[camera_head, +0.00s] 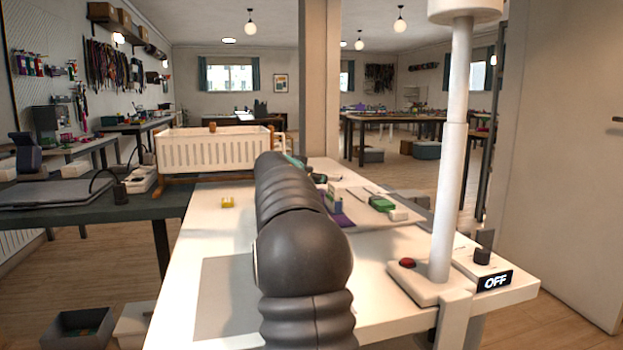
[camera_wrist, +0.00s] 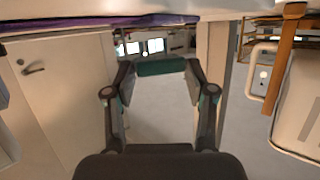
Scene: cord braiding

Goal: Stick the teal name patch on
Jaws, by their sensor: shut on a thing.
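In the wrist view my gripper (camera_wrist: 160,70) is shut on a dark teal strip, the teal name patch (camera_wrist: 162,68), held between its two fingertips. The patch shows as a narrow flat bar; any lettering on it cannot be made out. In the head view my dark arm reaches forward over the white table and hides most of the gripper. A small teal bit (camera_head: 296,161) shows beyond the arm; I cannot tell whether it is the patch or a gripper part. Where the patch goes cannot be made out.
A white slatted crib (camera_head: 212,150) stands at the back left. On the white table (camera_head: 225,290) are a yellow block (camera_head: 227,202), a green item (camera_head: 382,203), a red button (camera_head: 407,263) and an OFF sign (camera_head: 496,281). A white post (camera_head: 455,150) rises at the right.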

